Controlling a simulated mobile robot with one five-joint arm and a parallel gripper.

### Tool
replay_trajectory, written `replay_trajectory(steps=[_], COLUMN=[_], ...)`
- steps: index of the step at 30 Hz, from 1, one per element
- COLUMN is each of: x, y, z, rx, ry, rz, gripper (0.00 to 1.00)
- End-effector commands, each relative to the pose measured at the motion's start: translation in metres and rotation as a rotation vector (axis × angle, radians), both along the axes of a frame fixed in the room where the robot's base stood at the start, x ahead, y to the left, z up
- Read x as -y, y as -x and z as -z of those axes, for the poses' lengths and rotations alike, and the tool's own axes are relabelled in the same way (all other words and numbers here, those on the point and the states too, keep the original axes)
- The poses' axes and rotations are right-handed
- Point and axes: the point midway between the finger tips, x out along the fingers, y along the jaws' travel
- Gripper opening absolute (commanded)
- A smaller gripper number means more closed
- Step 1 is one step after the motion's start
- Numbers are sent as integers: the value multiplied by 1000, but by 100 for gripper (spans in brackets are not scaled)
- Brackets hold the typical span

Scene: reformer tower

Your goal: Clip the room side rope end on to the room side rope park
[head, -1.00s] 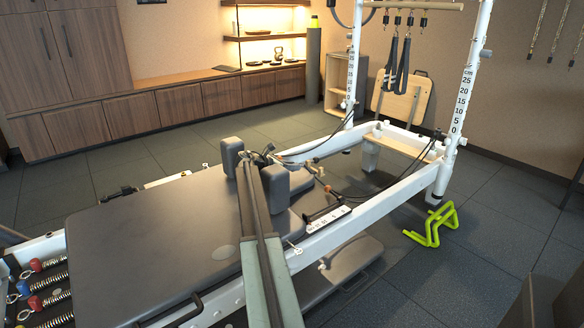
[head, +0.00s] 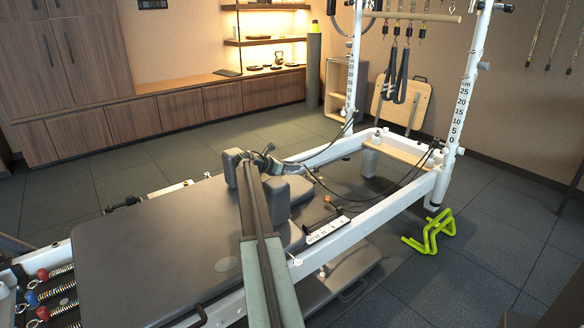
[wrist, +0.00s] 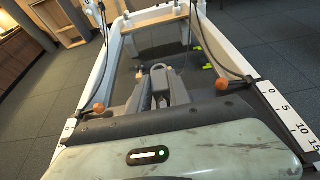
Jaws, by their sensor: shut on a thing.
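My gripper (head: 262,160) is above the carriage end, between the two grey shoulder pads. In the wrist view my gripper (wrist: 160,72) points toward the tower end, its jaws close together on a small dark piece. It appears to be the rope end, mostly hidden by the fingers. A black rope (head: 385,198) sags from the near tower post back toward my gripper. Another black rope (head: 330,148) runs to the far post. Orange knobs (wrist: 98,107) and (wrist: 222,84) show on either side in the wrist view. I cannot tell which fitting is the room side rope park.
The white frame rails (head: 385,215) and tower post (head: 460,100) bound the bed. Grey shoulder pads (head: 276,196) stand close to my gripper. A yellow-green hurdle (head: 430,232) stands on the floor to the right. Black straps (head: 398,75) hang from the tower bar.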

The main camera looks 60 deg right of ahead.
Motion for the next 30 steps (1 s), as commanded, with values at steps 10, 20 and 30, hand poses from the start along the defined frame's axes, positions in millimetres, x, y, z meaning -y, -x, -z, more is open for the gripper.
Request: replay_trajectory(steps=[10, 20, 30], x=[0, 0, 0], y=[0, 0, 0], z=[-38, -68, -95], rx=[0, 0, 0], ry=[0, 0, 0], rz=[0, 0, 0], gripper=[0, 0, 0])
